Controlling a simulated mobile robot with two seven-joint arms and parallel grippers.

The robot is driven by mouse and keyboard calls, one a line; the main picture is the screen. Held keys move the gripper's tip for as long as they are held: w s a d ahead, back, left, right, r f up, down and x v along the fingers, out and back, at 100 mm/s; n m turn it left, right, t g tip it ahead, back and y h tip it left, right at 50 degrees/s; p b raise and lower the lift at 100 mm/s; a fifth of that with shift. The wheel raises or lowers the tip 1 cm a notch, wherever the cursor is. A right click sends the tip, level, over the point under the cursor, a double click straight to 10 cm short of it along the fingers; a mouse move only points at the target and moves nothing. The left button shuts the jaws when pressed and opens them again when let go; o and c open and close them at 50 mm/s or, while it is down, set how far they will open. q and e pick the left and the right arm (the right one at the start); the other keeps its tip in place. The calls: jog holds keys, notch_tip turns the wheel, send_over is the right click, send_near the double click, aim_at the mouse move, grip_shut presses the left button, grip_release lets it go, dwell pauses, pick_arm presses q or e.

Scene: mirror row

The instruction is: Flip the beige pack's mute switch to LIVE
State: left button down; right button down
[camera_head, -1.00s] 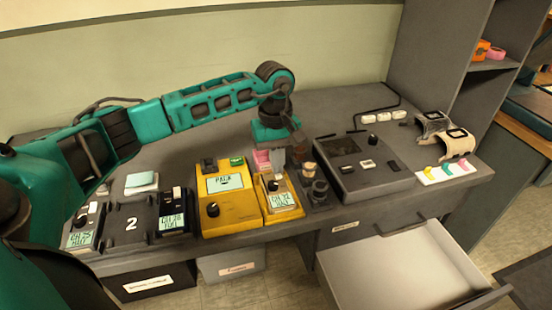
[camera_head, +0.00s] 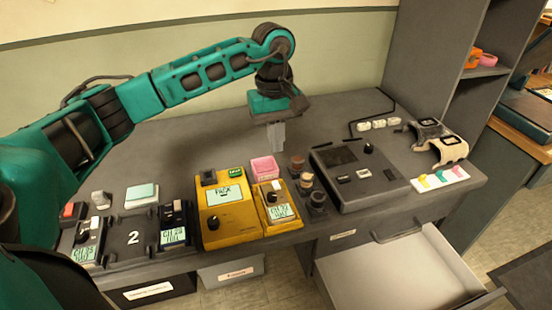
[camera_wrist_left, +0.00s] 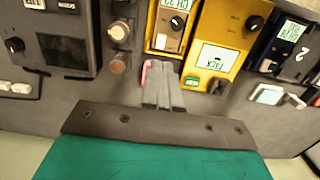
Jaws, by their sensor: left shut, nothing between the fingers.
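The beige pack (camera_head: 270,204) lies in a narrow yellow cradle with its screen facing up. It has a dark knob and a small pale switch (camera_head: 277,185) near its top edge; its screen text is too small to read surely. The pack also shows at the top of the left wrist view (camera_wrist_left: 171,23). My left gripper (camera_head: 277,149) is shut and empty, pointing down above the desk behind the pack, apart from it. Its fingers also show in the left wrist view (camera_wrist_left: 160,65), partly covering a pink block. My right gripper is out of view.
A wider yellow unit (camera_head: 226,222) stands left of the pack, with dark packs in a black charger (camera_head: 125,235) beyond. Round knobs (camera_head: 306,181) and a grey console (camera_head: 362,180) stand right. A pink block (camera_head: 264,167) sits behind the pack. An open drawer (camera_head: 410,275) juts out.

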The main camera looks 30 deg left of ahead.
pick_arm(q)
jog(key=shift+w+a+r, duration=0.1)
jog(key=shift+r, duration=0.95)
jog(key=shift+a+r, duration=0.1)
jog(key=shift+r, duration=0.95)
jog(key=shift+d+f, duration=0.1)
